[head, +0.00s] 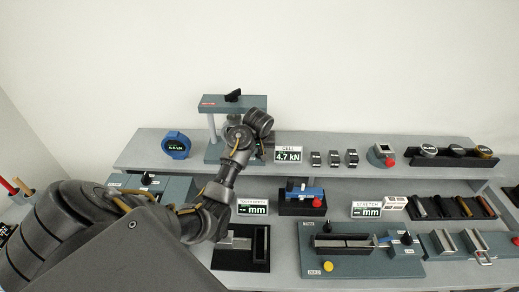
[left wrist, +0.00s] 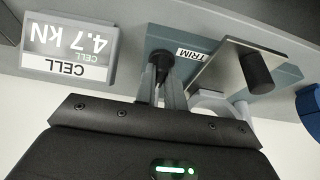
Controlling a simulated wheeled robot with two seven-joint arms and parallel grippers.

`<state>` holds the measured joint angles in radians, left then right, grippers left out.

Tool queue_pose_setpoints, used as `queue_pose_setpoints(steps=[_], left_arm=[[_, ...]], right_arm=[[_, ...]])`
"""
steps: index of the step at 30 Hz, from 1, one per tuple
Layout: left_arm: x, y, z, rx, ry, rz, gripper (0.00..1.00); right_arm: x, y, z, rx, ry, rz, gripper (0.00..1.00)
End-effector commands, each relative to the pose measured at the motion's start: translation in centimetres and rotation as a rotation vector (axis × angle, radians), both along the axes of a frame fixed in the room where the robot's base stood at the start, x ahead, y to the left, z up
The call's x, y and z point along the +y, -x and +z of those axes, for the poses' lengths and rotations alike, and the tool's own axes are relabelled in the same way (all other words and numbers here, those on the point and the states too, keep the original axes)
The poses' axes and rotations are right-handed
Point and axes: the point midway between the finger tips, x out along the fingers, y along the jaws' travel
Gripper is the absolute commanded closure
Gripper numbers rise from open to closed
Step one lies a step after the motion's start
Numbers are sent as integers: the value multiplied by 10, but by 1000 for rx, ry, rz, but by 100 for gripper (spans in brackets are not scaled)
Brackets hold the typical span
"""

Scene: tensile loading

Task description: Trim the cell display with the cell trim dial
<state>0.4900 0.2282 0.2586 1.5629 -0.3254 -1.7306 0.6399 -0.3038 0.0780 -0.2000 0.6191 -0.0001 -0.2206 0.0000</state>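The cell display (head: 288,155) reads 4.7 kN and stands on the raised shelf, just right of my left gripper in the head view. In the left wrist view the cell display (left wrist: 70,45) appears upside down. The cell trim dial (left wrist: 161,60) is a small black knob beside a TRIM label on the teal base. My left gripper (left wrist: 163,84) has its narrow fingers close together at the dial, one on each side, seemingly shut on it. In the head view, my arm hides the dial and the fingertips. My right gripper is not in view.
The teal test frame (head: 234,103) stands just behind my left wrist. A blue round gauge (head: 176,145) is left on the shelf. Small black weights, a red-button box (head: 381,154) and round discs sit to the right. The lower bench (head: 450,270) holds fixtures and specimens.

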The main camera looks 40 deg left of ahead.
Motion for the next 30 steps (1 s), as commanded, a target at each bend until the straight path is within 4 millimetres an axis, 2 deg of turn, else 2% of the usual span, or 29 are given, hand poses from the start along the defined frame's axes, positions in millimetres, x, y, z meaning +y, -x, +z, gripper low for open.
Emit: queue_pose_setpoints(steps=[14, 30], left_arm=[[0, 0, 0, -2, 2, -67, 100], [2, 0, 1, -6, 4, -517, 100]], right_arm=[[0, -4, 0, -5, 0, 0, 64], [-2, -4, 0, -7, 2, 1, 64]])
